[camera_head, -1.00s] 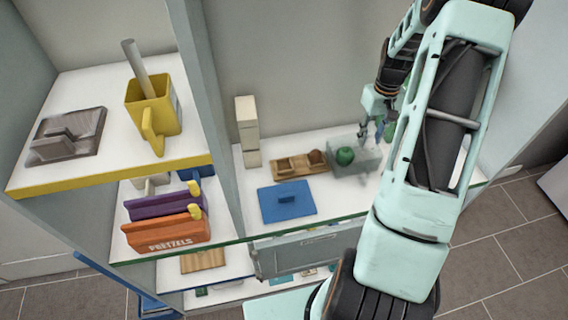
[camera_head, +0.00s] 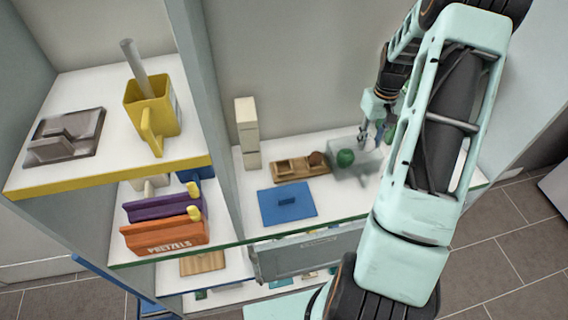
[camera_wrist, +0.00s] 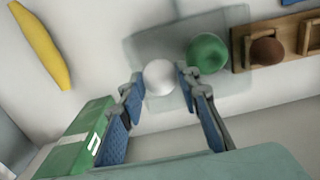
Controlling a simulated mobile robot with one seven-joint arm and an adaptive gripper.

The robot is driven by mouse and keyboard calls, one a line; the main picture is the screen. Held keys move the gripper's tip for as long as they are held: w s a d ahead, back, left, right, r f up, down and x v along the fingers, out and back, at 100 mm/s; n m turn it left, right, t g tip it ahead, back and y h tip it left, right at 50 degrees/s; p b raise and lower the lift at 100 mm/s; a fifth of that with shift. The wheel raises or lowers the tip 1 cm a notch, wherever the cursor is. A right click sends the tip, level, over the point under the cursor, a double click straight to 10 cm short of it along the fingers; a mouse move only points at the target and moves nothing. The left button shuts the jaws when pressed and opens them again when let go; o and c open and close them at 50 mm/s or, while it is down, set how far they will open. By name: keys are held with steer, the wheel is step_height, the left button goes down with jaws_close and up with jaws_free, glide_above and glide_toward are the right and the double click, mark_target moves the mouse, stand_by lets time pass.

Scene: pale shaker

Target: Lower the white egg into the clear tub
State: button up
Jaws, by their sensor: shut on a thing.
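The white egg (camera_wrist: 159,77) shows in the wrist view between the fingertips of my gripper (camera_wrist: 158,84). My gripper is shut on it. The clear tub (camera_wrist: 165,45) lies under and behind the egg in that view, and the egg overlaps its left part; I cannot tell how high above the tub floor it is. A green ball (camera_wrist: 207,54) is in the right part of the tub. In the head view my gripper (camera_head: 374,138) is over the right part of the clear tub (camera_head: 345,172), and the green ball (camera_head: 345,157) is at the tub's left. The egg cannot be made out there.
A wooden tray (camera_head: 290,173) with a brown ball (camera_wrist: 267,51) stands beside the tub. A blue lid (camera_head: 287,203) lies in front. In the wrist view, a green box (camera_wrist: 82,135) and a yellow object (camera_wrist: 40,45) lie left of the tub.

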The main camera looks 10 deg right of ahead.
steer(key=o, duration=0.8)
step_height(320, 180, up, 12)
